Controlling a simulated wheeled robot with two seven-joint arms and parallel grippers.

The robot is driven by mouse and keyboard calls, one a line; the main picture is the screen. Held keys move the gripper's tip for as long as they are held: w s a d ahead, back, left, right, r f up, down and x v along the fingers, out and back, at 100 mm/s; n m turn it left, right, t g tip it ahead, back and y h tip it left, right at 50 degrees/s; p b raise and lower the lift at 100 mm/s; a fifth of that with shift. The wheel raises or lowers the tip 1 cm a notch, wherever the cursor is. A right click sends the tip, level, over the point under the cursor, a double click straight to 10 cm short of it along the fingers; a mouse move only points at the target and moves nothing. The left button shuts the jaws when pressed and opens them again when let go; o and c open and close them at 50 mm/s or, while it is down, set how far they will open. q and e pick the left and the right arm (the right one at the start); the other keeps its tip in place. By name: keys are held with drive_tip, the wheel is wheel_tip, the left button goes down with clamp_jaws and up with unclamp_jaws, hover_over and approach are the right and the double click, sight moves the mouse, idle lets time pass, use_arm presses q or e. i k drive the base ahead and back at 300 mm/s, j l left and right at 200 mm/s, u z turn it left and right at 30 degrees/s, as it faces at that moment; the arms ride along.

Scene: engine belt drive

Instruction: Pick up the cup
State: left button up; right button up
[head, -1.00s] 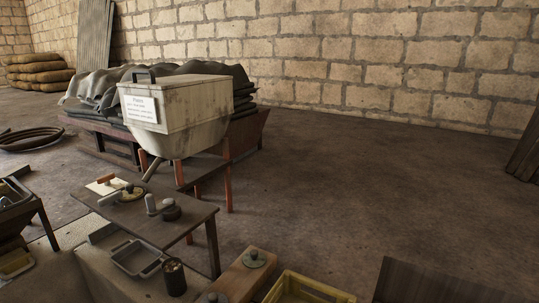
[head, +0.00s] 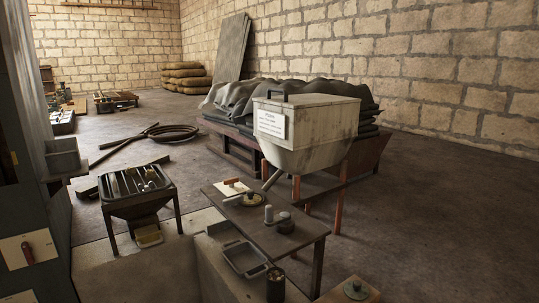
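A dark, round cup-like container (head: 275,286) stands upright at the bottom of the head view, beside a shallow grey tray (head: 232,266). I cannot tell for sure whether it is the cup. Neither of my grippers shows in the view.
A white hopper (head: 312,125) on orange-red legs stands behind the bench. A stand with a slotted top (head: 136,192) is to the left, and a grey cabinet (head: 35,220) fills the left edge. Coiled hose (head: 175,133) lies on the floor. Open floor is at right.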

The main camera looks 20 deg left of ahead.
sight(61, 155)
drive_tip(key=u, duration=1.8)
drive_tip(key=i+j, duration=0.1)
